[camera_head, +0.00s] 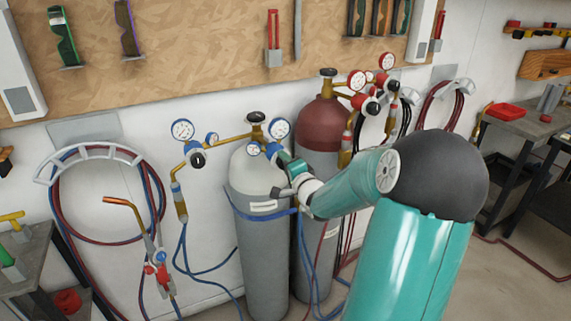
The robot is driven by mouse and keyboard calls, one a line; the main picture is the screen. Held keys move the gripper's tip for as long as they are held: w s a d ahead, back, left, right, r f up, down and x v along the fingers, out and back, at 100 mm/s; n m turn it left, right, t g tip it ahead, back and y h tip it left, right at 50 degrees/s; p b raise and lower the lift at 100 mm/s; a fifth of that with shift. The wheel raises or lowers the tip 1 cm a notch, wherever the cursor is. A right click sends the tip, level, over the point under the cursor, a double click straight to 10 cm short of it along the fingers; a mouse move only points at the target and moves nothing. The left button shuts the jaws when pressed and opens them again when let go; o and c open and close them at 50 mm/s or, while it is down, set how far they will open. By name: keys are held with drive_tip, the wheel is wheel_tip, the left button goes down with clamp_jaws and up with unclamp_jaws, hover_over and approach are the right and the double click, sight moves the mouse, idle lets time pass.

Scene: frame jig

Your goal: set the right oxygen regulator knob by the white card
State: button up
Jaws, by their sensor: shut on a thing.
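The oxygen cylinder (258,245) is grey with a white shoulder and stands against the wall. A brass manifold on its valve (256,117) carries a blue regulator on each side. The right oxygen regulator shows a large gauge (279,128) and a smaller gauge (254,149). My gripper (273,151) reaches it from the lower right and is shut on its knob, which is mostly hidden. The left regulator has a large gauge (182,130) and a dark knob (198,160). A white card (264,207) shows on the cylinder's front; its marking is too small to read.
A dark red-topped cylinder (320,124) with red regulators (372,106) stands close behind, partly hidden by my arm. Blue hoses (183,250) hang below the left regulator. A torch (158,262) hangs at left. Benches stand at both sides.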

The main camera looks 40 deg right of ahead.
drive_tip(key=shift+m, duration=0.8)
drive_tip(key=o, duration=1)
drive_tip(key=shift+w, duration=0.1)
drive_tip(key=v, duration=1.4)
drive_tip(key=shift+w+r, duration=0.1)
